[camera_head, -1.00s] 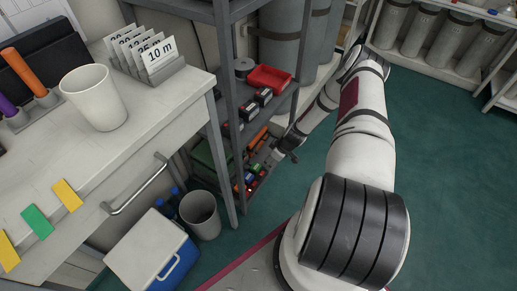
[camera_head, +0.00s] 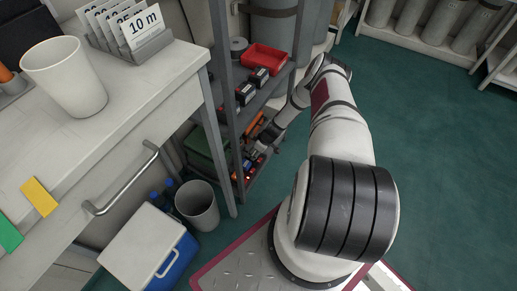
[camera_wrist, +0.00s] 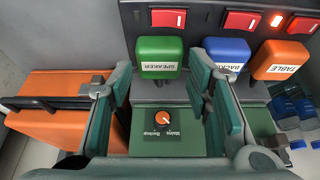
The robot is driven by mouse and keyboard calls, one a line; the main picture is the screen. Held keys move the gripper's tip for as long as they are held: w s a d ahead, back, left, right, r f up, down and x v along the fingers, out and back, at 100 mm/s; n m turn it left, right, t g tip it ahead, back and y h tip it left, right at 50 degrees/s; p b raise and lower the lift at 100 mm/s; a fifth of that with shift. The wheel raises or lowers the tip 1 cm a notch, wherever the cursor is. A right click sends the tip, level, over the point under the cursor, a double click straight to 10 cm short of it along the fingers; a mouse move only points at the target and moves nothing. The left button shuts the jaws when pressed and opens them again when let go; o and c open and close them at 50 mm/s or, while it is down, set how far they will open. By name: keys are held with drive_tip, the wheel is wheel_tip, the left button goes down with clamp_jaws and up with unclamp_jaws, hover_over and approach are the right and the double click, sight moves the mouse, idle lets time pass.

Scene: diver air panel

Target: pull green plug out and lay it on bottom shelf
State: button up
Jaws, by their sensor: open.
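The right finger stands between the green plug and the blue plug (camera_wrist: 222,52). Nothing is held, and I cannot tell whether the fingers touch the plug. In the head view my arm reaches into the lower part of the grey shelf unit (camera_head: 229,130), and the green plug is not clearly visible there.
An orange TABLE plug (camera_wrist: 280,60) sits right of the blue one. A green box with an orange knob (camera_wrist: 162,118) lies below the plugs, and an orange case (camera_wrist: 62,95) is at left. Bottles (camera_wrist: 290,108) stand at right. A grey bin (camera_head: 198,205) stands beside the shelf unit.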

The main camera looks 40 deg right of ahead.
drive_tip(key=shift+b+x, duration=0.35)
drive_tip(key=shift+x, duration=0.85)
drive_tip(key=shift+c, duration=0.2)
drive_tip(key=c, duration=0.9)
drive_tip(key=shift+r+p, duration=1.05)
drive_tip(key=shift+r, duration=0.7)
drive_tip(key=shift+s, duration=0.1)
